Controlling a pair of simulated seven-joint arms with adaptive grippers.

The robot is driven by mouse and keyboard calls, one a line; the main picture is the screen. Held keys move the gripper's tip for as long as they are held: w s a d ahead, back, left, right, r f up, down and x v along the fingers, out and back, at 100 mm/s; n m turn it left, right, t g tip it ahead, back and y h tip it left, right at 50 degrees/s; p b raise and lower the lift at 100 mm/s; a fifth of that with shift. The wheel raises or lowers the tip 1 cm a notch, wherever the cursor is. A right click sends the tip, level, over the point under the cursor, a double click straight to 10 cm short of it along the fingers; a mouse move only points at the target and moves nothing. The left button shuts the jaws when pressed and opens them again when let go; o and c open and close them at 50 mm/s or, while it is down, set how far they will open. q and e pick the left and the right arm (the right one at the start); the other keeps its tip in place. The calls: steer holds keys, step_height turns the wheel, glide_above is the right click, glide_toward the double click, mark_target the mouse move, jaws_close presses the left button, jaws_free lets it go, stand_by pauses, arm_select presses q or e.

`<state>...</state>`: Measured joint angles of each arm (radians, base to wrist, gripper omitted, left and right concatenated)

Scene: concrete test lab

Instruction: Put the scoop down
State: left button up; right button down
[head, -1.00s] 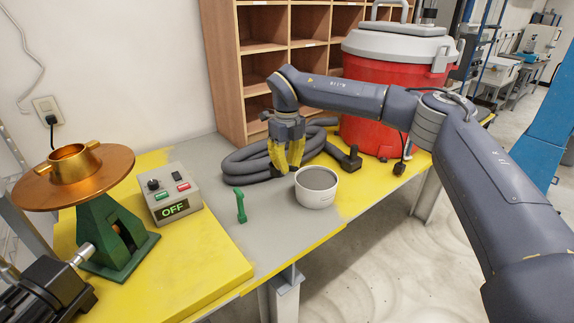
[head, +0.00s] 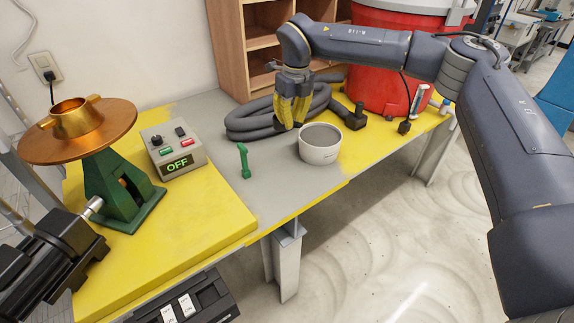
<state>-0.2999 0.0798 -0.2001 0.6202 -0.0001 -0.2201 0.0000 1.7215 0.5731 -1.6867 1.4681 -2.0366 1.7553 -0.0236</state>
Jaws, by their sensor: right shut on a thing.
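My right gripper (head: 292,127) has yellow fingers pointing down, close behind and left of the round white bowl (head: 318,155). The fingers are shut close together, above or in front of the grey hose. The scoop cannot be made out; any thing between the fingers is hidden by them. The bowl holds grey material up near its rim and stands on the table. A small green upright piece (head: 244,162) with a hooked or widened top stands on the grey tabletop, left of the bowl and apart from the gripper.
A coiled grey hose (head: 252,122) lies behind the gripper. A control box reading OFF (head: 172,150) and a copper dish on a green stand (head: 122,196) are at left. A red drum (head: 378,60) is behind right. Grey tabletop (head: 275,190) is bare before the green piece.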

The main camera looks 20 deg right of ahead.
step_height(320, 180, down, 18)
steer(key=shift+f, duration=0.15)
stand_by(0.6)
steer(key=shift+f, duration=0.15)
steer(key=c, duration=1.4)
jaws_free()
steer(key=shift+c, duration=0.2)
step_height(320, 180, up, 12)
steer(key=s, duration=0.1)
steer(key=shift+d, duration=0.2)
steer(key=shift+s, duration=0.1)
